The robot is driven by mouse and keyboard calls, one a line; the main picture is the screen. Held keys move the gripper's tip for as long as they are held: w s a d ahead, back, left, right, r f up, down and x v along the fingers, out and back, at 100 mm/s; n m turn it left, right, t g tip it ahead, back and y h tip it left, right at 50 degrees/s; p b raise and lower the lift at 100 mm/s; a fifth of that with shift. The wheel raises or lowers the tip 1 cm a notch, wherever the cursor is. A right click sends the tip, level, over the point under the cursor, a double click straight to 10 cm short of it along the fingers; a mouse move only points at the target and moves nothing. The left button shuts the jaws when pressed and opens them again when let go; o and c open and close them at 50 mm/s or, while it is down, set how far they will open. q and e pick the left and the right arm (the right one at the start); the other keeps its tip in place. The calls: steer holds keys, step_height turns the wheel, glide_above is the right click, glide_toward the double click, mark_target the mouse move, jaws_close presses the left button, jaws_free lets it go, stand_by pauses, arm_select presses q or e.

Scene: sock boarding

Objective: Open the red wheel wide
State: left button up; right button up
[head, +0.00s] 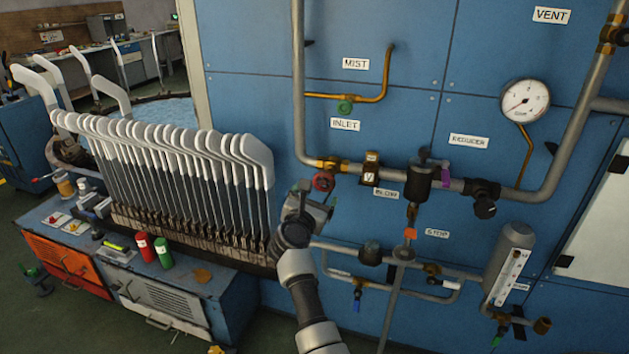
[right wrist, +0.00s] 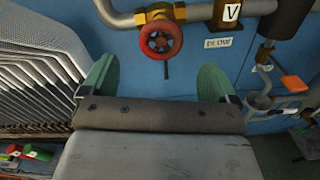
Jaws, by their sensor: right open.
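The red wheel (head: 323,181) is a small handwheel on a brass valve at the left end of the horizontal grey pipe, on the blue panel. In the right wrist view the red wheel (right wrist: 161,40) shows whole, ahead of the fingers and between them, left of the middle of the gap. My right gripper (head: 303,190) is just left of and below the wheel in the head view. Its two green fingers (right wrist: 157,82) are spread wide with nothing between them, apart from the wheel. My left gripper is not in view.
A row of sock-shaped boards (head: 185,150) stands close left of my right gripper. A blue cabinet (head: 235,310) with red and green cylinders is below. Pipes, a green-handled valve (head: 345,107), a gauge (head: 525,100) and an orange handle (head: 410,233) surround the wheel on the panel.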

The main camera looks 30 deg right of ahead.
mark_target(323, 183)
steer(key=x, duration=0.3)
steer(key=shift+d+r, duration=0.1)
steer(key=shift+d, duration=0.3)
steer(key=x, duration=0.5)
steer(key=shift+w+a, duration=0.1)
steer(key=shift+w, duration=0.15)
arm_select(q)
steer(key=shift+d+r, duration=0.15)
arm_select(e)
steer(key=shift+w+d, duration=0.3)
steer(key=shift+d, duration=0.15)
steer(key=c, duration=0.9)
